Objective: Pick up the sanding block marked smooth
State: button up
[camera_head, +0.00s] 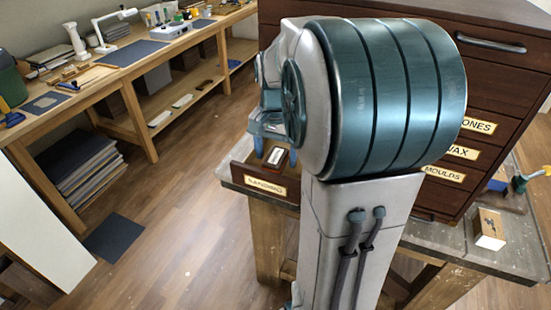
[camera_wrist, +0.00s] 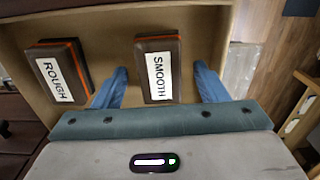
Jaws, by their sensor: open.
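The sanding block marked SMOOTH (camera_wrist: 170,52) lies in an open drawer in the wrist view, dark with an orange layer at its edge and a white label. The sanding block marked ROUGH (camera_wrist: 77,62) lies to its left, a little tilted in the picture. My gripper (camera_wrist: 160,67) is open and empty, with one blue finger on each side of the SMOOTH block and visible gaps between. Whether the fingertips are down at the block's height is unclear. In the head view, my gripper (camera_head: 269,132) is over the drawer, partly hidden by my arm.
The drawer front (camera_head: 265,186) is labelled SANDING; its walls (camera_wrist: 22,70) surround the blocks. Closed drawers marked WAX and MOULDS show in the dark cabinet (camera_head: 500,88). A small box (camera_head: 489,229) stands on the table at right.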

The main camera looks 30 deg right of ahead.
aim_at(276, 156)
jog(key=shift+f, duration=0.6)
jog(key=c, duration=1.1)
jog(key=shift+r, duration=0.1)
notch_tip(276, 156, up, 10)
jog(key=shift+f+b, duration=0.1)
jog(key=shift+b, duration=0.3)
jog(key=shift+o, duration=0.6)
